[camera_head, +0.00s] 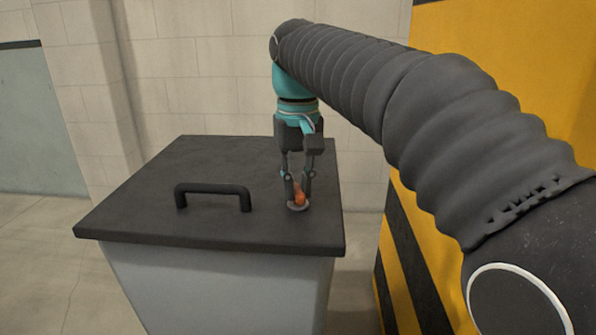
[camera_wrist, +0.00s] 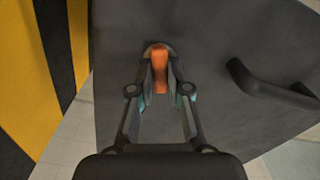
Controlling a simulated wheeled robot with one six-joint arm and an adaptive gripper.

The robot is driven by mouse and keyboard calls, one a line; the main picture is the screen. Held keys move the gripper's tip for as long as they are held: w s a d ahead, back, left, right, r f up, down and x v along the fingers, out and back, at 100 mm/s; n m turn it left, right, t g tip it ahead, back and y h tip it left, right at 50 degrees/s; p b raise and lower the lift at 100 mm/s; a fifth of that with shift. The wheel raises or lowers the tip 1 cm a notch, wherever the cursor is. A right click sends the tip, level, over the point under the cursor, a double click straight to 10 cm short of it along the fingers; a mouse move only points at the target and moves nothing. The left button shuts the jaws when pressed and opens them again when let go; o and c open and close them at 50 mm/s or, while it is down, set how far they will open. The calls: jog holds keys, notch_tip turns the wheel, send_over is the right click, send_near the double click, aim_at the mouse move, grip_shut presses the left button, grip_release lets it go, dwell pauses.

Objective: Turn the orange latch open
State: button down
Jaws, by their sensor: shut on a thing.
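The orange latch (camera_head: 299,195) sits on a small round grey base on the dark lid, right of the lid's handle. It also shows in the wrist view (camera_wrist: 160,72), upright in the picture between my fingers. My gripper (camera_head: 298,193) points down from above and is shut on the latch, one finger on each side. In the wrist view my gripper (camera_wrist: 160,88) hides part of the latch's sides and most of its base.
The dark lid (camera_head: 150,205) tops a grey bin (camera_head: 220,290). A black bar handle (camera_head: 213,188) rises from the lid left of the latch. A yellow and black striped panel (camera_head: 405,265) stands close on the right. A pale block wall (camera_head: 190,70) is behind.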

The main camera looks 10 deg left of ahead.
aim_at(298, 189)
jog(key=n+p, duration=0.3)
jog(key=shift+r+n, duration=0.25)
jog(key=shift+n, duration=0.15)
jog(key=n+p, duration=0.2)
jog(key=n, duration=0.1)
jog(key=shift+n+p, duration=0.3)
jog(key=n, duration=0.1)
jog(key=n+p, duration=0.1)
jog(key=n, duration=0.1)
jog(key=n+p, duration=0.1)
jog(key=n, duration=0.1)
jog(key=shift+f, duration=0.25)
jog(key=shift+p, duration=0.3)
jog(key=c, duration=1.1)
grip_release()
notch_tip(298, 189, up, 12)
